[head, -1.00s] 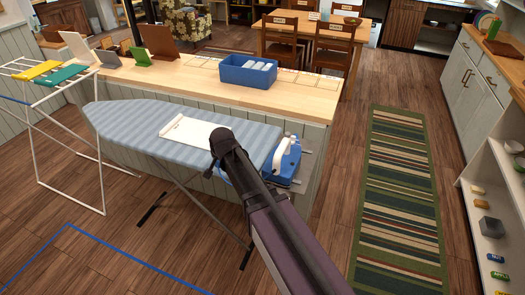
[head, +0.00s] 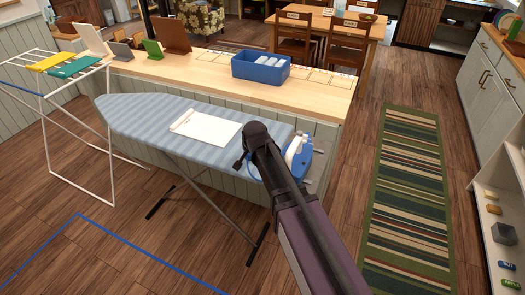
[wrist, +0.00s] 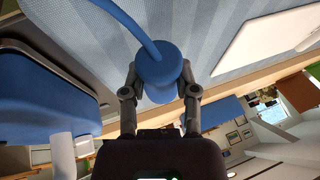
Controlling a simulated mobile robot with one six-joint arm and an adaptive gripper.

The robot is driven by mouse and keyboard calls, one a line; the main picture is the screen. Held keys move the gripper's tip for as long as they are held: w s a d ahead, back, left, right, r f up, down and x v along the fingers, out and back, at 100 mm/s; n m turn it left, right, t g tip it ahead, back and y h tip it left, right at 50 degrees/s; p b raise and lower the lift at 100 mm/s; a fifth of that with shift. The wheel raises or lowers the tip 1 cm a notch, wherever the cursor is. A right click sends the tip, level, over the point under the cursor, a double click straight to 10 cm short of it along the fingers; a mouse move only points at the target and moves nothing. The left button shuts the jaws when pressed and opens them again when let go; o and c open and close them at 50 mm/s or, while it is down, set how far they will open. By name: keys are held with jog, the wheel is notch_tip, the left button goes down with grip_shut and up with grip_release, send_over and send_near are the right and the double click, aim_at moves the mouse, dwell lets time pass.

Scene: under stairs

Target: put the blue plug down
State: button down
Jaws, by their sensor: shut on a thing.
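The blue plug (wrist: 160,70) shows in the wrist view between the two fingers of my gripper (wrist: 160,82). The gripper is shut on it. A blue cord runs from the plug up out of that view, over the striped ironing board. In the head view my dark arm reaches over the right part of the ironing board (head: 140,107) and hides the fingers. A blue and white iron (head: 297,153) is at the board's right end, close beside my arm. Whether the plug touches the board I cannot tell.
A white sheet (head: 210,129) lies on the board. Behind it a wooden counter (head: 190,73) carries a blue bin (head: 260,70). A drying rack (head: 45,100) stands left. A striped rug (head: 405,190) lies right. Blue tape (head: 130,240) marks the floor.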

jog(key=w+d+r+p, duration=0.2)
jog(key=w+r+p, duration=0.4)
jog(key=r+p, duration=0.1)
jog(key=shift+w+d, duration=0.3)
jog(key=shift+w, duration=0.05)
dwell(0.4)
notch_tip(320, 180, down, 6)
jog(key=b, duration=0.6)
dwell(0.3)
jog(key=shift+f+b, duration=1.9)
jog(key=shift+f, duration=0.05)
